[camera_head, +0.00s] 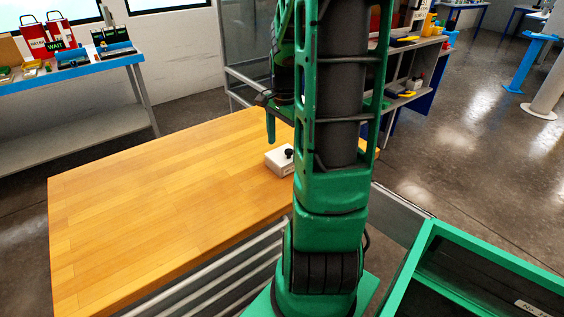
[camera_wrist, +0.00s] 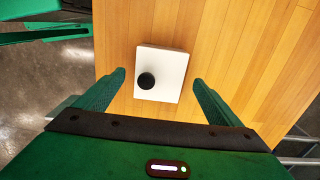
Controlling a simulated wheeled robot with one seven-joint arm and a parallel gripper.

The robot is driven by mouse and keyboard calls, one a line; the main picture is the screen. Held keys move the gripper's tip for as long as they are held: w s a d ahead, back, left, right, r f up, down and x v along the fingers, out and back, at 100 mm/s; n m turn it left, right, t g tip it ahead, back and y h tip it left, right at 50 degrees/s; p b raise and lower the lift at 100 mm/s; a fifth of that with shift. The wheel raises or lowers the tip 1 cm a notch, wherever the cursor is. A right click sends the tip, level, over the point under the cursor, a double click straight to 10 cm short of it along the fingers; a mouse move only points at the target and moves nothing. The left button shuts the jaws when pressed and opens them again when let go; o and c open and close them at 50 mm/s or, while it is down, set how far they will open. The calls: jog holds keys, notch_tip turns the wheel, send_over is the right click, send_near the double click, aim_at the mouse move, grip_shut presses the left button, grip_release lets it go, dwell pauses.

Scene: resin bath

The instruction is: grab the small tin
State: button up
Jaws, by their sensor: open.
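A small white box-shaped tin (camera_wrist: 165,80) with a round black knob lies on the wooden table. It also shows in the head view (camera_head: 277,160), partly hidden behind my arm. No other tin shows on this table. My gripper (camera_wrist: 160,76) is open, with its green fingers on either side of the tin in the wrist view. Neither finger appears to touch it. In the head view one green finger hangs above the table, left of my arm, and its tip is higher than the tin. The other finger is hidden there.
The wooden table (camera_head: 150,190) is bare on its left side. A blue-edged bench (camera_head: 85,68) with red containers and small items stands at the back left. Shelves (camera_head: 410,75) stand behind my arm. A green-rimmed tray (camera_head: 420,255) is at the lower right.

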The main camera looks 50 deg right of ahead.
aim_at(284, 155)
jog(key=shift+d+f, duration=0.15)
jog(key=shift+f, duration=2.05)
jog(key=c, duration=2.2)
jog(key=shift+o, duration=0.2)
jog(key=shift+r, duration=0.15)
